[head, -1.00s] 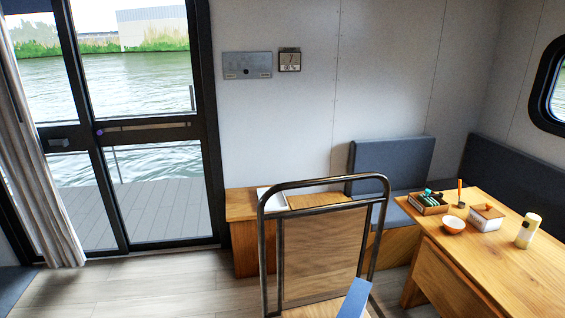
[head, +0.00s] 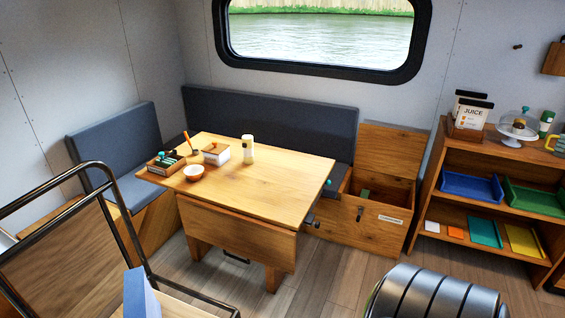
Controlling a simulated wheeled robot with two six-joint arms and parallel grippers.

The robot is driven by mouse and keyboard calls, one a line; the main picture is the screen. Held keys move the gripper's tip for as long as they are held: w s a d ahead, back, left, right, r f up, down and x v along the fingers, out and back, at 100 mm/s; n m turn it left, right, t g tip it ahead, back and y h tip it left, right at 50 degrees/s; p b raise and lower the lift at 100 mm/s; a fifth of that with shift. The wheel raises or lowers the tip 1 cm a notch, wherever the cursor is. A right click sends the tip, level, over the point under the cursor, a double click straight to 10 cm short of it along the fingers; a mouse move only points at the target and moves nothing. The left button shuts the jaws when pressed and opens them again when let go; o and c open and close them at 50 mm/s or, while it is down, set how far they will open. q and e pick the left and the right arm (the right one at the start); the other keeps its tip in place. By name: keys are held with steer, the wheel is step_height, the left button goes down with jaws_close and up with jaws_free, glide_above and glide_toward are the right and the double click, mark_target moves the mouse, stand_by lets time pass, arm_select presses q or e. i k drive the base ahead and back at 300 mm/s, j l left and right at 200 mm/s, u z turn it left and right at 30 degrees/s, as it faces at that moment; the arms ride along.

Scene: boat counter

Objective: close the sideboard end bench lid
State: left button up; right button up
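The sideboard end bench (head: 358,222) is a wooden box at the right end of the seating, between the table and the shelf unit. Its lid (head: 392,150) stands raised, tilted back towards the wall under the window. The box is open at the top, and a small green thing (head: 365,194) shows inside. Neither of my grippers is in view.
The wooden table (head: 265,170) stands left of the open bench, holding a tray, bowl, box and bottle. The sideboard (head: 432,200) stands right. A tube-framed wooden piece (head: 70,250) fills the lower left. A dark striped rounded object (head: 435,295) is at lower right. Floor (head: 335,270) shows between.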

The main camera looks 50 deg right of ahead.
mark_target(397, 153)
steer(key=z, duration=1.4)
steer(key=i+l+z, duration=0.3)
steer(key=z, duration=0.15)
steer(key=i+l+z, duration=0.3)
steer(key=z, duration=0.15)
steer(key=i+l+z, duration=0.1)
steer(key=i, duration=0.5)
steer(key=i+l+z, duration=0.1)
steer(key=i+l, duration=0.15)
steer(key=i, duration=0.3)
steer(key=i+l+z, duration=0.15)
steer(key=i, duration=0.45)
steer(key=i+l, duration=0.15)
steer(key=i, duration=1.1)
